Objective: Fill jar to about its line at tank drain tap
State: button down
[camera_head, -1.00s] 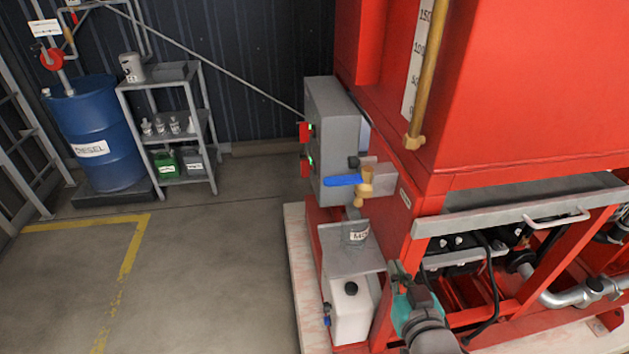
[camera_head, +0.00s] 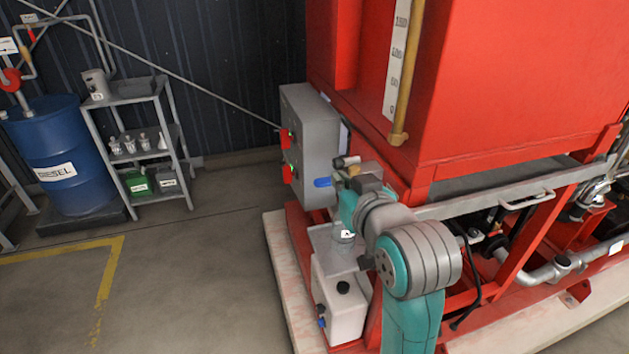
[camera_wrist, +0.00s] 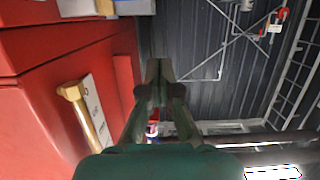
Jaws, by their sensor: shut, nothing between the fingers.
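In the head view the jar (camera_head: 343,238), a small clear vessel with a white label, stands on the grey shelf (camera_head: 330,258) below the drain tap. My wrist covers part of it. The tap's blue lever (camera_head: 322,182) points left; my wrist hides most of the brass body, and I cannot see whether anything flows. The jar's line and liquid level are too small to tell. My gripper is shut and empty in the wrist view (camera_wrist: 160,68), apart from the jar. In the head view its fingers are largely hidden behind my wrist, near the tap.
The red tank (camera_head: 520,90) with its gauge (camera_head: 400,70) rises at right. A grey control box (camera_head: 312,130) is left of the tap. A white container (camera_head: 340,305) sits under the shelf. A blue diesel drum (camera_head: 60,155) and rack (camera_head: 130,98) stand at left; the floor between is clear.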

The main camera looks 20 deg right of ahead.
jog(key=shift+w+a+r, duration=0.1)
dwell(0.3)
jog(key=w+f, duration=0.6)
jog(key=w, duration=0.3)
jog(key=shift+w+f, duration=0.2)
jog(key=shift+w, duration=0.1)
